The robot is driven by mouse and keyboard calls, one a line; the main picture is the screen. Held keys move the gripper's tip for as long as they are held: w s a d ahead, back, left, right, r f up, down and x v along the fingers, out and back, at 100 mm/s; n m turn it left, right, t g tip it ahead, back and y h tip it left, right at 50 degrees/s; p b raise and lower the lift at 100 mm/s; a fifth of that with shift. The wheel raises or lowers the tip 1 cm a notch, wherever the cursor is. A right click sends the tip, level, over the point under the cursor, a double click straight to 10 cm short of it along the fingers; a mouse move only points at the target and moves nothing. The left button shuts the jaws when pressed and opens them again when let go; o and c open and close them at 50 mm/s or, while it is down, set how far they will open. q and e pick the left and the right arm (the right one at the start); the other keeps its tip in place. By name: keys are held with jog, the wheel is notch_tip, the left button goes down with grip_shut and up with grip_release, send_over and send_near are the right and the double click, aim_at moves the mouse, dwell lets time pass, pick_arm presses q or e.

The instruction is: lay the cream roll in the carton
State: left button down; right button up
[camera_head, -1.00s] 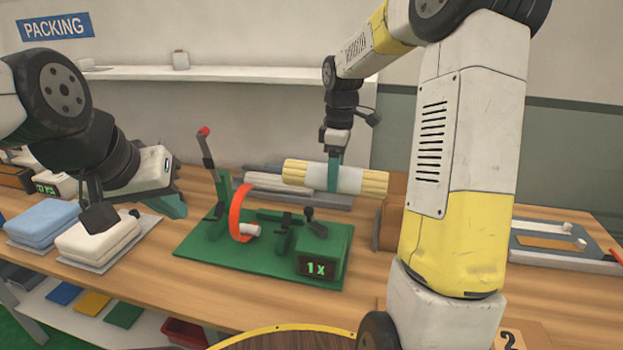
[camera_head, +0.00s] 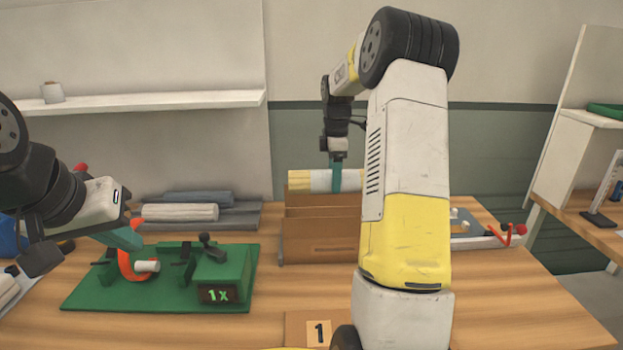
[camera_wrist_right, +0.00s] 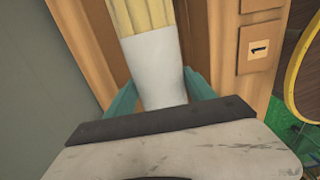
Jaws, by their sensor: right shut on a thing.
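The cream roll (camera_head: 305,180) has a white band around its middle and lies level, sideways, over the open brown carton (camera_head: 318,243). My right gripper (camera_head: 336,178) is shut on the roll at the white band; my right arm hides the roll's right end and the carton's right part. In the right wrist view, the cream roll (camera_wrist_right: 143,17) lies between the teal fingers (camera_wrist_right: 158,95), with brown carton walls (camera_wrist_right: 198,50) on both sides. I cannot tell whether it touches the carton. My left gripper (camera_head: 130,238) is at the left over the green fixture; its opening is unclear.
A green fixture (camera_head: 230,262) with an orange ring and a "1x" display stands left of the carton. Grey and white rolls (camera_head: 180,212) lie behind it. A tray with red clips (camera_head: 485,240) is at the right. The front right table is clear.

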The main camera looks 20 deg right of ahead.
dwell(0.3)
notch_tip(320, 180, down, 9)
dwell(0.8)
jog(key=shift+f, duration=5.25)
jog(key=o, duration=1.8)
